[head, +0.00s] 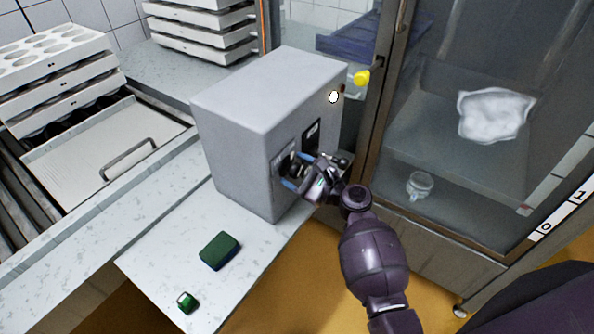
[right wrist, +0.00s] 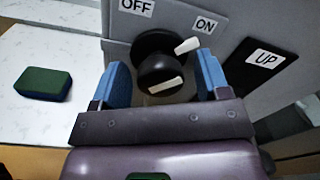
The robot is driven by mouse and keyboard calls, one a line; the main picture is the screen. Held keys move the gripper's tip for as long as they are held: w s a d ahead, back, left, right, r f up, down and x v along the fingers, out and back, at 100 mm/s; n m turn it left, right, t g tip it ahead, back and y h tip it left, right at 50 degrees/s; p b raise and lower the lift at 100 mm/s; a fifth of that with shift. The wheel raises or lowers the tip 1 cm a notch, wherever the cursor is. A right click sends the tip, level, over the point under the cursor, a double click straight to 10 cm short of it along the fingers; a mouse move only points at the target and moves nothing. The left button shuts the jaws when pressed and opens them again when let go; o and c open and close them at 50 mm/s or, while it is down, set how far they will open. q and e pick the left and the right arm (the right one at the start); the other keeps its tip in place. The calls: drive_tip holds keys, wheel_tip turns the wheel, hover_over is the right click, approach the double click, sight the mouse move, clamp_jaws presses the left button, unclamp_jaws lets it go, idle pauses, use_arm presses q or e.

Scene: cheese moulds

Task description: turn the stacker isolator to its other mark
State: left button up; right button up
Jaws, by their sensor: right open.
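The stacker isolator (right wrist: 163,68) is a black round knob on the front of a grey box (head: 255,105). In the right wrist view it has a white pointer tilted up and right towards the ON label (right wrist: 206,25). A white bar crosses its front cap. The OFF label (right wrist: 136,7) is above left. My right gripper (head: 297,172) is at the box front, open, and its blue fingers (right wrist: 210,76) stand on either side of the knob. I cannot tell whether they touch it. In the head view the gripper mostly hides the knob. My left gripper is not in view.
A black panel marked UP (right wrist: 264,58) is right of the knob. A green and blue sponge (head: 220,250) and a small green item (head: 186,301) lie on the counter. A glass-fronted cabinet (head: 470,150) stands at right. White stacked moulds (head: 60,75) are at left.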

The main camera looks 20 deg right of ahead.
drive_tip(key=c, duration=0.9)
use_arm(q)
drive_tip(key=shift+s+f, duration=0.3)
